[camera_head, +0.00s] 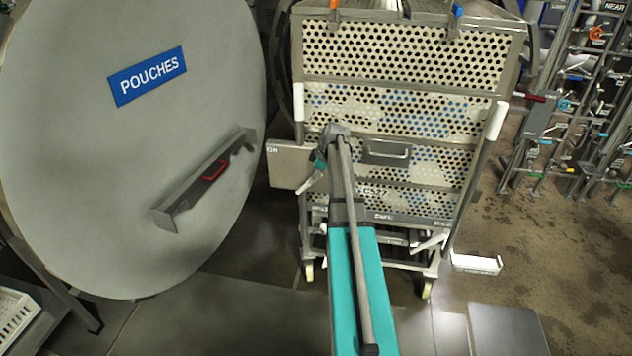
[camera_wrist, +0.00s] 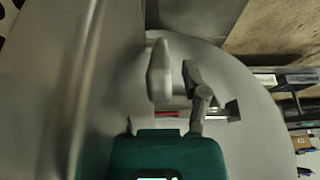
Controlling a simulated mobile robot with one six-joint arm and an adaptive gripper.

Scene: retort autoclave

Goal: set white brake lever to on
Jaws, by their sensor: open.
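A second white lever (camera_head: 431,243) sits low on the cart's right side. My gripper (camera_wrist: 172,88) is open. In the head view my arm hides most of it, near the first lever.
A large round grey door (camera_head: 90,190) with a "POUCHES" sign (camera_head: 147,76) and a red-gripped handle (camera_head: 214,170) stands close on the left. White upright handles (camera_head: 496,120) flank the cart. A rack of valves (camera_head: 590,100) stands at right.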

